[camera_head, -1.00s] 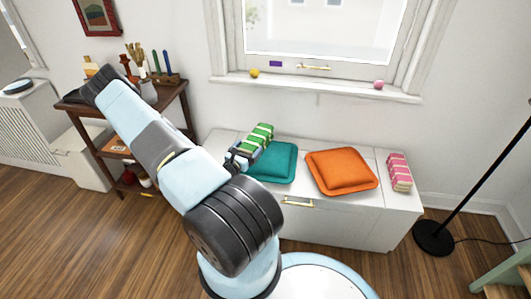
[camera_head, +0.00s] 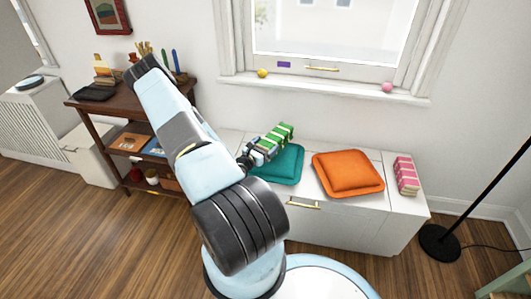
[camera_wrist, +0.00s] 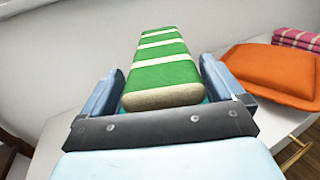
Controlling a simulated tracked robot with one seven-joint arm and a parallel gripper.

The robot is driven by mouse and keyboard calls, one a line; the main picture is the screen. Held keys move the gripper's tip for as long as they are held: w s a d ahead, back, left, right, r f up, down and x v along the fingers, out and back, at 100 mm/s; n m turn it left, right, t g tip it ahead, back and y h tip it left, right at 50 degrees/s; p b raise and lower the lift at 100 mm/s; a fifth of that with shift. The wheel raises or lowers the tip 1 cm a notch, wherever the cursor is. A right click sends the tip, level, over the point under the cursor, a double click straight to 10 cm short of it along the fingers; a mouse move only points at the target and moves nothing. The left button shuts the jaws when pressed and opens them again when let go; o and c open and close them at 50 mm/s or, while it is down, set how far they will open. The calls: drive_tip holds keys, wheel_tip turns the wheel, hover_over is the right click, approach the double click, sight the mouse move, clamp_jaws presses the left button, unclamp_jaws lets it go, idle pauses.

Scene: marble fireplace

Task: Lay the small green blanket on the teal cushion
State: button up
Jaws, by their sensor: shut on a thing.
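The small green blanket (camera_head: 278,137) is a folded bundle with pale stripes. My gripper (camera_head: 262,150) is shut on it, and the blanket sticks out past the fingers. In the wrist view the blanket (camera_wrist: 164,70) lies between the two fingers of my gripper (camera_wrist: 160,90). The teal cushion (camera_head: 287,170) lies on the white bench, below and partly behind the gripper and blanket in the head view. I cannot tell whether the blanket touches it. In the wrist view only slivers of teal show beside the blanket.
An orange cushion (camera_head: 348,173) and a pink striped folded blanket (camera_head: 406,175) lie to the right on the white bench (camera_head: 350,218). A window sill (camera_head: 325,90) with two small balls is above. A dark wooden shelf (camera_head: 130,103) stands left, a black lamp (camera_head: 440,242) right.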

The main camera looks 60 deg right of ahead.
drive_tip(key=d+f, duration=0.1)
drive_tip(key=w+f, duration=0.1)
drive_tip(key=f, duration=0.1)
drive_tip(key=w+d+f, duration=0.1)
drive_tip(key=shift+w+d+f, duration=0.2)
drive_tip(key=shift+d, duration=0.15)
drive_tip(key=shift+f, duration=1.45)
drive_tip(key=o, duration=0.8)
